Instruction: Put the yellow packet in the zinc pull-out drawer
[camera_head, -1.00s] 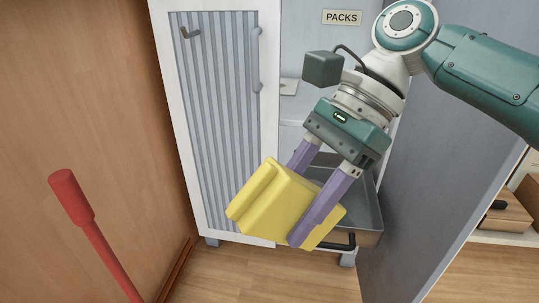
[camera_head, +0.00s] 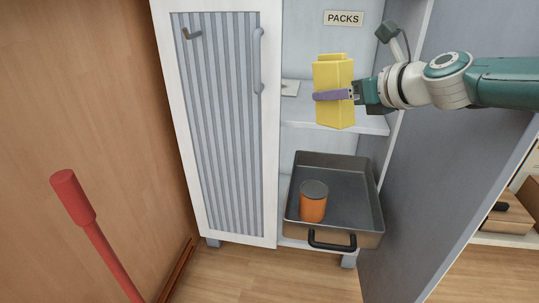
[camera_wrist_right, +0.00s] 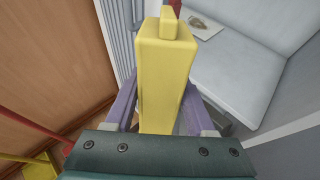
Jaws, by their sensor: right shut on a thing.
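The yellow packet (camera_head: 332,108) is held upright in my right gripper (camera_head: 334,96), whose purple fingers are shut on it. The packet is in front of the cabinet's shelf, above the drawer. It also fills the middle of the right wrist view (camera_wrist_right: 164,75), between the two fingers (camera_wrist_right: 160,105). The zinc pull-out drawer (camera_head: 368,190) is pulled out below, with a black handle at its front. My left gripper is not in view.
A white cabinet door with grey stripes (camera_head: 222,120) is at the left of the drawer. A grey panel (camera_head: 420,170) stands at the right. The shelf (camera_head: 360,122) above carries a small card (camera_head: 290,88). A red post (camera_head: 80,210) rises at the front left.

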